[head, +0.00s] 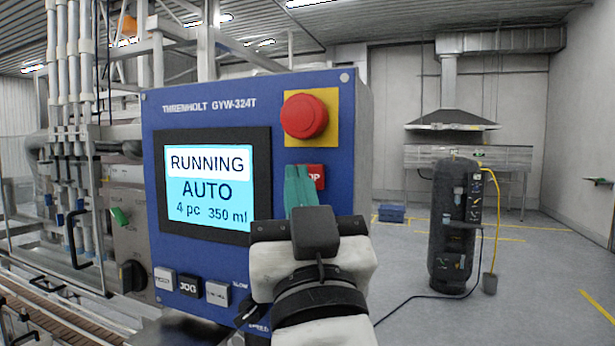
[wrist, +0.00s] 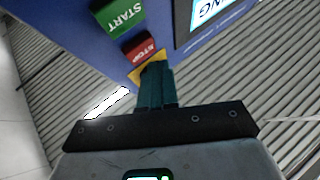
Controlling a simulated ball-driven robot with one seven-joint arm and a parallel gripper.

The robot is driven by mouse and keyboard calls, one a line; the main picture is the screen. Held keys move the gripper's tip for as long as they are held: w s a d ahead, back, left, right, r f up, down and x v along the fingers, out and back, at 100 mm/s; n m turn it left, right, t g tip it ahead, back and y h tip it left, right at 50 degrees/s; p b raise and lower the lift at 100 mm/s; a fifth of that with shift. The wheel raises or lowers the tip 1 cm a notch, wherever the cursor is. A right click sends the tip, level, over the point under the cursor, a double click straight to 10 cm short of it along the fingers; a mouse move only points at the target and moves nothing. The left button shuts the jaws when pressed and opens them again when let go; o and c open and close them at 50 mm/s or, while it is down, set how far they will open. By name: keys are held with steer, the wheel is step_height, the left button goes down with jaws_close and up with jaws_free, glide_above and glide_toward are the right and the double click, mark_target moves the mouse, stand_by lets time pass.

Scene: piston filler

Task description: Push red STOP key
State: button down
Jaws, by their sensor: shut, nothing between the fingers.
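The red STOP key (head: 316,174) is on the blue panel (head: 225,122) below the yellow plate; my fingers cover its left part in the head view. In the wrist view the STOP key (wrist: 141,48) shows between the green START key (wrist: 119,15) and the yellow plate's edge (wrist: 134,77). My gripper (head: 298,172) is shut and empty, its teal fingers together and pointing at the panel. In the wrist view the fingertips (wrist: 156,66) overlap the yellow plate beside the STOP key. I cannot tell whether they touch. The screen (head: 208,188) reads RUNNING, AUTO, 4 pc, 350 ml.
A red mushroom button (head: 304,116) on the yellow plate (head: 327,98) sticks out just above the STOP key. Keys, including JOG (head: 189,286), line the panel's bottom. Pipes stand at left. A dark cylinder (head: 455,225) stands on open floor at right.

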steer(key=shift+w, duration=0.1)
stand_by(0.5)
steer(key=shift+w+d, duration=0.15)
steer(key=shift+w, duration=0.15)
steer(key=shift+w+d, duration=0.15)
steer(key=shift+w, duration=0.2)
stand_by(0.7)
steer(key=shift+s, duration=0.1)
steer(key=shift+s+a+b, duration=0.3)
steer(key=shift+s+b, duration=0.1)
steer(key=shift+s, duration=0.25)
steer(key=shift+s+a+b, duration=0.2)
steer(key=shift+s+a, duration=0.05)
steer(key=shift+s, duration=0.55)
steer(key=shift+s+a+b, duration=0.25)
steer(key=shift+s+a, duration=0.05)
steer(key=shift+s, duration=0.45)
steer(key=shift+s+a+b, duration=0.2)
steer(key=shift+s+a, duration=0.05)
steer(key=shift+s, duration=0.55)
steer(key=shift+s+f, duration=0.1)
